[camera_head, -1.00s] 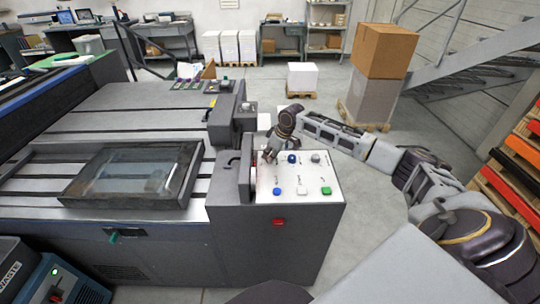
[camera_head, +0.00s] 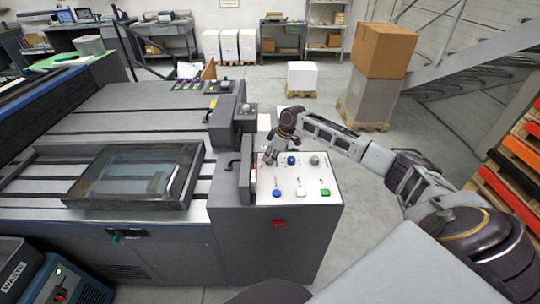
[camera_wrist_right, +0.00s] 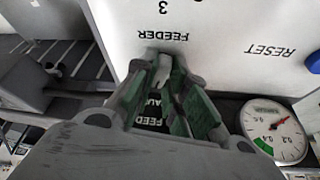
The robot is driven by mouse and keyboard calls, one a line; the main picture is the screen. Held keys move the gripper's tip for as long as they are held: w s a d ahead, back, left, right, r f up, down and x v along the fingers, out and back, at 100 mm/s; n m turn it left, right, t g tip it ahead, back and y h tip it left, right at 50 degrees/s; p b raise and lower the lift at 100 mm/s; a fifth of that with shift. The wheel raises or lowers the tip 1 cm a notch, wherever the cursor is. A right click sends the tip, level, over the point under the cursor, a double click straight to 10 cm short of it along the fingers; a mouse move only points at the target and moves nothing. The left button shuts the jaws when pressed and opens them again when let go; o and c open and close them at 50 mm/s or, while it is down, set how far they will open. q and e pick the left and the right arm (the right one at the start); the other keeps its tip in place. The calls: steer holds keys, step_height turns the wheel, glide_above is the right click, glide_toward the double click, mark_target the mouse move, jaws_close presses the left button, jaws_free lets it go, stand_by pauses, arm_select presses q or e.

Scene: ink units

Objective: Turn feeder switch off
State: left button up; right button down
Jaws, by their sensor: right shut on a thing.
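The feeder switch (camera_wrist_right: 160,72) shows in the right wrist view as a small pale lever beside the upside-down FEEDER label on the white panel. My right gripper (camera_wrist_right: 165,82) has its green-padded fingers closed around it. In the head view my right gripper (camera_head: 269,157) points down at the far left part of the white control panel (camera_head: 297,175). There the fingers and wrist hide the switch. Whether the lever stands at on or off cannot be told. My left gripper is out of view.
The panel holds a blue knob (camera_head: 291,160), a grey knob (camera_head: 314,160), a blue button (camera_head: 277,193), a white button (camera_head: 300,191) and a green button (camera_head: 325,192). A gauge (camera_wrist_right: 274,133) shows in the wrist view.

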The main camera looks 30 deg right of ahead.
steer(key=shift+r+n+g, duration=0.1)
steer(key=shift+n+g, duration=0.2)
steer(key=shift+n, duration=0.5)
steer(key=shift+w+n+g+y, duration=0.15)
steer(key=shift+n+g+y, duration=0.2)
steer(key=shift+n, duration=0.75)
steer(key=shift+w+n+g+y+b, duration=0.15)
steer(key=shift+n+g+b, duration=0.3)
steer(key=shift+n, duration=0.8)
steer(key=shift+s+n+g+y+b, duration=0.15)
steer(key=shift+n+g, duration=0.35)
steer(key=shift+n, duration=0.75)
steer(key=shift+w+d, duration=0.1)
steer(key=c, duration=1.4)
jaws_free()
steer(key=shift+c, duration=0.2)
